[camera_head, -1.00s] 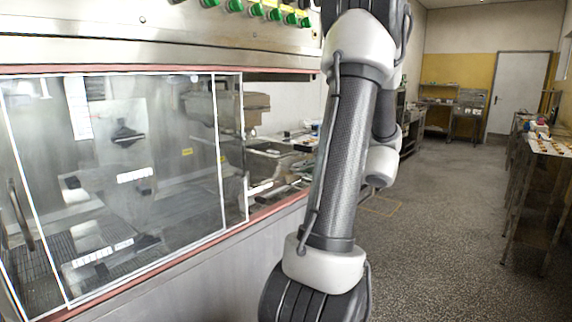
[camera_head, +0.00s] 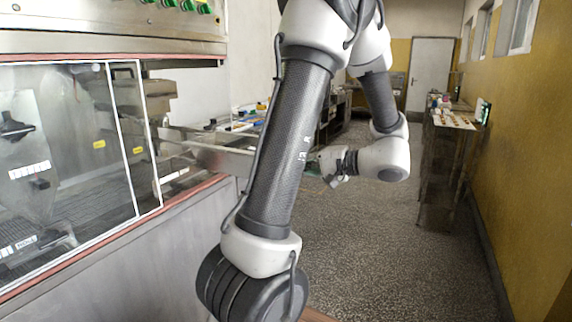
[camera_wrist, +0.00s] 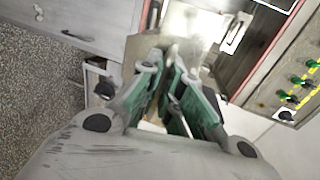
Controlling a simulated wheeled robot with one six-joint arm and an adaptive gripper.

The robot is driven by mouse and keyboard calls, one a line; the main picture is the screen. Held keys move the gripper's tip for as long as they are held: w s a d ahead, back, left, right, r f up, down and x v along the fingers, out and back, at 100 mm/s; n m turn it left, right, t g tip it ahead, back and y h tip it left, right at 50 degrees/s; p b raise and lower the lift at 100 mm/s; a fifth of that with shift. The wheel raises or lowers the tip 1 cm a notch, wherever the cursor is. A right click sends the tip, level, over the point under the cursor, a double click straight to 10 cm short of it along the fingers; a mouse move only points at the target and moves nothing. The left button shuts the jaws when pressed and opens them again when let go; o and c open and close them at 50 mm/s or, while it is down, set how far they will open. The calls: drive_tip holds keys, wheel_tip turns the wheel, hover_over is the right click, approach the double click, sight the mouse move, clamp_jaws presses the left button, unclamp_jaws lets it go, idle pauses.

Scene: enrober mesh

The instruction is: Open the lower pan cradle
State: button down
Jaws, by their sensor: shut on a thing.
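The lower pan cradle appears to be the pale metal tray (camera_head: 222,158) that juts out of the right end of the glazed machine in the head view. My gripper (camera_head: 322,165) is at its outer end, partly hidden behind my own arm. In the wrist view my gripper (camera_wrist: 172,82) has its green-sided fingers close together on the cradle's end. The gripped part is mostly hidden between the fingers. Bright metal of the cradle (camera_wrist: 200,28) shows beyond the fingertips, toward the machine.
The machine's glass panel (camera_head: 65,160) and red-edged ledge (camera_head: 120,230) lie left. Green knobs (camera_head: 187,5) sit above. A drawer front with a handle (camera_wrist: 85,25) shows in the wrist view. A side table (camera_head: 450,125) stands along the right wall. The speckled floor between is clear.

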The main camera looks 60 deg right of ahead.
drive_tip(key=shift+s, duration=0.5)
drive_tip(key=shift+f, duration=0.1)
drive_tip(key=c, duration=1.9)
unclamp_jaws()
drive_tip(key=shift+s, duration=0.1)
drive_tip(key=shift+s+d, duration=0.1)
drive_tip(key=v, duration=1.2)
